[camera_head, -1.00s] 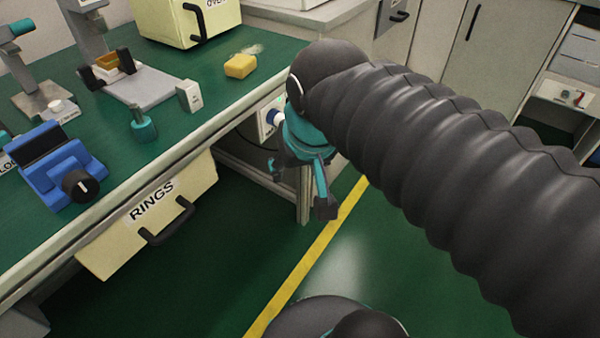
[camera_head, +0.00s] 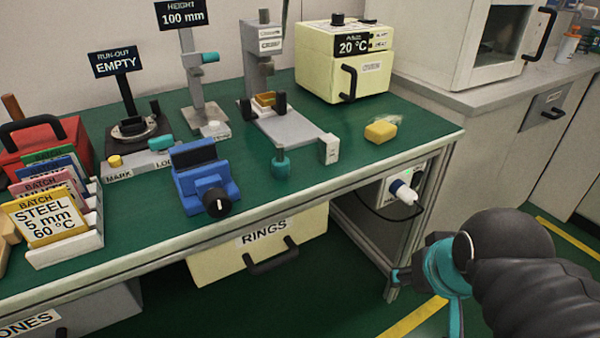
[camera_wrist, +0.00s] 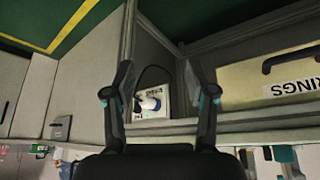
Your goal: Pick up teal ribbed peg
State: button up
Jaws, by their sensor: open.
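The teal ribbed peg (camera_head: 281,165) stands upright on the green bench top near its front edge, with a thin stem above its wider body. It is in front of the grey stand's base and just left of a small white block. My gripper (camera_wrist: 160,95) is open and empty in the wrist view, its two dark fingers apart. In the head view my gripper is at the lower right, beyond the bench's right end and well away from the peg, and is partly hidden by my arm. A small teal shape at the wrist view's bottom right is too unclear to name.
A blue fixture (camera_head: 205,182) with a black knob stands left of the peg, and a white block (camera_head: 328,149) right of it. A grey stand (camera_head: 290,127) is behind. A yellow block (camera_head: 380,131) lies further right. The RINGS drawer (camera_head: 230,252) is below the bench top.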

aim_at(280, 164)
jog(key=z, duration=2.2)
jog(key=k, duration=1.7)
jog(key=u, duration=1)
